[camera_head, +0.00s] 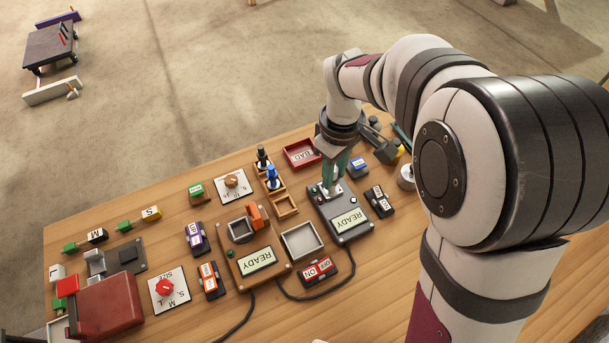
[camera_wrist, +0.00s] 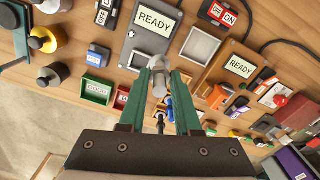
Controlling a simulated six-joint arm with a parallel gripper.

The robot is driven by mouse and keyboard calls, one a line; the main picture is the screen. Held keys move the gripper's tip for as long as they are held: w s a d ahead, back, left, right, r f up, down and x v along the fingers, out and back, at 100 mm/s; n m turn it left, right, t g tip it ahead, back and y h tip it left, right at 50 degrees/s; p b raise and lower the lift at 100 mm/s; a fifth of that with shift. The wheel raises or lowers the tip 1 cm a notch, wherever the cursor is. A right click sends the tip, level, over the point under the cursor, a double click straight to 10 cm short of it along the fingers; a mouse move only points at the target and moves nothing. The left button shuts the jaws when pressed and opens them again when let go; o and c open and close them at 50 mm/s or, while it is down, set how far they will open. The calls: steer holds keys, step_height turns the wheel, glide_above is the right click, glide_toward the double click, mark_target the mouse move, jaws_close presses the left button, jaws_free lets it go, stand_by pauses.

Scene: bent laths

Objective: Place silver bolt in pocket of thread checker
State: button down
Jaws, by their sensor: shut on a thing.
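My gripper (camera_head: 331,182) points down over the grey box with a READY display (camera_head: 360,232), which looks like the thread checker. In the wrist view my gripper (camera_wrist: 160,88) has its two green fingers closed on the silver bolt (camera_wrist: 157,64), with its rounded end towards the grey box (camera_wrist: 133,50). In the head view the bolt is small and mostly hidden by the fingers.
A brown box with a READY display (camera_head: 277,268) and an orange part stands to the left. An empty grey tray (camera_head: 303,255) lies between the boxes. A red BAD tray (camera_head: 291,160) and a wooden rack with black and blue bolts (camera_head: 271,179) are behind.

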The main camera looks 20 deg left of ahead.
steer(key=w+d+r, duration=0.3)
steer(key=w+d, duration=0.1)
steer(key=d, duration=0.6)
steer(key=a+f, duration=0.3)
steer(key=w+a+f, duration=0.1)
steer(key=a+f, duration=0.6)
steer(key=a, duration=0.1)
steer(key=shift+w+a+f, duration=0.1)
steer(key=shift+w+f, duration=0.05)
steer(key=shift+f, duration=0.45)
steer(key=c, duration=0.6)
jaws_free()
steer(key=shift+f, duration=0.15)
